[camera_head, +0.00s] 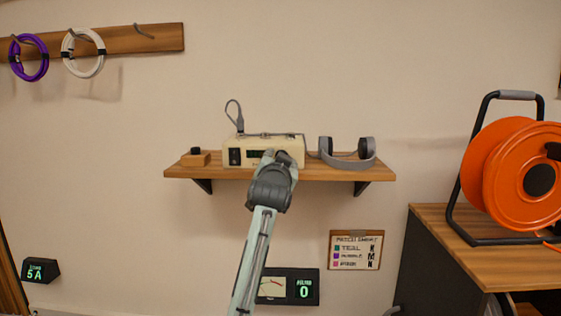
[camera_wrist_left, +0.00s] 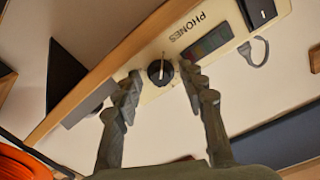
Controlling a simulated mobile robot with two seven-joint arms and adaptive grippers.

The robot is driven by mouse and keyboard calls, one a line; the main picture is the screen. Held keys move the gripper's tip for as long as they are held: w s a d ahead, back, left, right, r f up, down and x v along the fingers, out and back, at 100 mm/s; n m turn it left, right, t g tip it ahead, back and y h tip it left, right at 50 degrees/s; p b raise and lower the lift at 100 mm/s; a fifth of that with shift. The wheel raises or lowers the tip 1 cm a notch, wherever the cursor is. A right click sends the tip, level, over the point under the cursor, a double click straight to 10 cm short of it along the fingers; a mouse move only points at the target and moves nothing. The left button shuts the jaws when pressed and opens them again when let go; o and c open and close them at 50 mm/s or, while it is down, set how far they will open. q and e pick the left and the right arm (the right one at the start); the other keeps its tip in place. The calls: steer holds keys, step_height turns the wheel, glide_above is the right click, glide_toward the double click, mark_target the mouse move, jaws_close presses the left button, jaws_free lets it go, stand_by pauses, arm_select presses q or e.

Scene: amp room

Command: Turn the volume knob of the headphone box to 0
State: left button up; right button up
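The cream headphone box (camera_head: 234,143) sits on the wooden wall shelf, with a small dark display (camera_head: 257,154) and a black switch on its front. Its display (camera_wrist_left: 207,42) and PHONES lettering also show in the left wrist view; I cannot read a value. The black round volume knob (camera_wrist_left: 160,73) has a white pointer line, roughly upright in that view. My left gripper (camera_wrist_left: 159,80) is open, one finger on each side of the knob, with small visible gaps. In the head view, my left gripper (camera_head: 284,158) covers the box's right front and hides the knob. My right gripper is not in view.
Grey headphones (camera_head: 366,149) rest on the shelf (camera_head: 330,174) right of the box. A small wooden block with a black top (camera_head: 195,158) is at left. A cable loops above the box. An orange cable reel (camera_head: 510,170) stands on the cabinet at right. A meter panel (camera_head: 304,290) is below.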

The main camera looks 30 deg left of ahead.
arm_select(q)
steer(key=v, duration=1.2)
stand_by(0.3)
steer(key=s+d+f+m+g+h, duration=0.1)
steer(key=d+f+m+g+h, duration=0.15)
steer(key=f, duration=1.75)
steer(key=s+d+f+m+g+h, duration=0.1)
steer(key=d+f+g+h, duration=0.25)
steer(key=f, duration=1.55)
steer(key=s+d+f+g+h, duration=0.1)
steer(key=s+d+f+g, duration=0.2)
steer(key=s+f, duration=2.6)
steer(key=f+g, duration=0.1)
steer(key=g, duration=0.3)
steer(key=shift+n+h, duration=0.35)
steer(key=shift+h, duration=0.05)
steer(key=shift+w, duration=0.1)
